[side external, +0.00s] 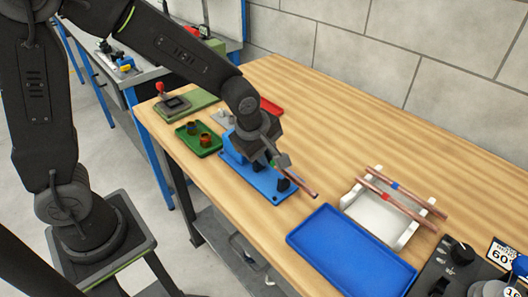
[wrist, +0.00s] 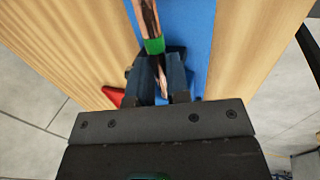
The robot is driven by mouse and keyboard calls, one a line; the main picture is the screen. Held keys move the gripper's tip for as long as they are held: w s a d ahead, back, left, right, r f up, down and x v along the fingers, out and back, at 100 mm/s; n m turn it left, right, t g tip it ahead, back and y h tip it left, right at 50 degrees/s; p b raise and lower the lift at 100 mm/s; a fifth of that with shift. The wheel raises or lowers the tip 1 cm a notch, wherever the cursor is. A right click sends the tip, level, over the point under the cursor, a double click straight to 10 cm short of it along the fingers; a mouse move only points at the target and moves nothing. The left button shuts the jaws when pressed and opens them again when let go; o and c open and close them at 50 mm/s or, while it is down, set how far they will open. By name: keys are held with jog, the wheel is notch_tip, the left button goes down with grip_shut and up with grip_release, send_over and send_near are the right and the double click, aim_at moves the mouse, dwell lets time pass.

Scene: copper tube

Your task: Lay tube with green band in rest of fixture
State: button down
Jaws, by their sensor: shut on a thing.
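My gripper (wrist: 162,95) is shut on the copper tube with the green band (wrist: 148,18). The green band (wrist: 155,46) sits just beyond the fingertips in the wrist view. In the side view the tube (side external: 303,186) slants down to the right from my gripper (side external: 277,162), over the blue fixture (side external: 262,191). A dark upright rest (side external: 283,184) stands on the fixture close under the tube. I cannot tell whether tube and rest touch.
A white rack (side external: 376,212) holds a blue-banded tube (side external: 410,195) and a red-banded tube (side external: 400,211). An empty blue tray (side external: 350,256) lies in front. A green tray (side external: 199,139) with small parts is left of the fixture. Black control boxes (side external: 455,268) fill the near right corner.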

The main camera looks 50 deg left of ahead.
jog(key=shift+f, duration=0.35)
dwell(2.5)
jog(key=shift+r, duration=0.35)
dwell(0.6)
jog(key=shift+f, duration=0.35)
dwell(1.0)
jog(key=shift+r, duration=0.35)
